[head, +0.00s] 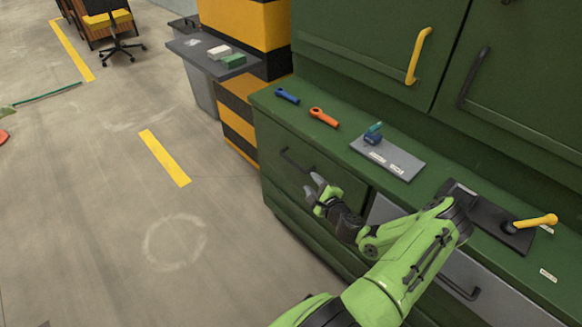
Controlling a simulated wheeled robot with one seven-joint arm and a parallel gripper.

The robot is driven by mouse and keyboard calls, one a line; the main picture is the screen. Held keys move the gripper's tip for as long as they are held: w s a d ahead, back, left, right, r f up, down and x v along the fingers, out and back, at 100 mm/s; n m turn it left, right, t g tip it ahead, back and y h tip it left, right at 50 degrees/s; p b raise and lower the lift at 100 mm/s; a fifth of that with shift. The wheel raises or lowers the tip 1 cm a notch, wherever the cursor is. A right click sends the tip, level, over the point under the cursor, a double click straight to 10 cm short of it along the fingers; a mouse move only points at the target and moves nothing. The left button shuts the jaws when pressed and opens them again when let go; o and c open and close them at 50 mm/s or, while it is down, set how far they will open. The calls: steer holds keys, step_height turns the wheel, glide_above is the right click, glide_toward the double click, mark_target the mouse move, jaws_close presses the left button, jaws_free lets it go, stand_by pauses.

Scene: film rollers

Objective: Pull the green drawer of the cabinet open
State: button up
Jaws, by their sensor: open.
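The green cabinet (262,98) runs along the right side with a worktop on its lower part. Its green drawer (340,180) is in the front below the worktop and looks shut. A dark bar handle (293,161) sits on the drawer's left part. My gripper (313,188) is in front of the drawer, a little right of and below the handle as seen here. Its fingers are open and empty, and it looks apart from the handle. My green arm hides part of the front to the right.
Grey drawers (385,210) are to the right. On the worktop are blue (287,96) and orange (323,117) tools, a grey plate (405,165) and a yellow-handled lever (535,220). A yellow-black pillar (240,105) stands beyond.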

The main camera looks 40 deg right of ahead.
mark_target(299, 169)
steer(key=b+x, duration=0.2)
steer(key=x, duration=1)
steer(key=shift+w+f, duration=0.25)
steer(key=shift+w, duration=0.1)
jaws_close()
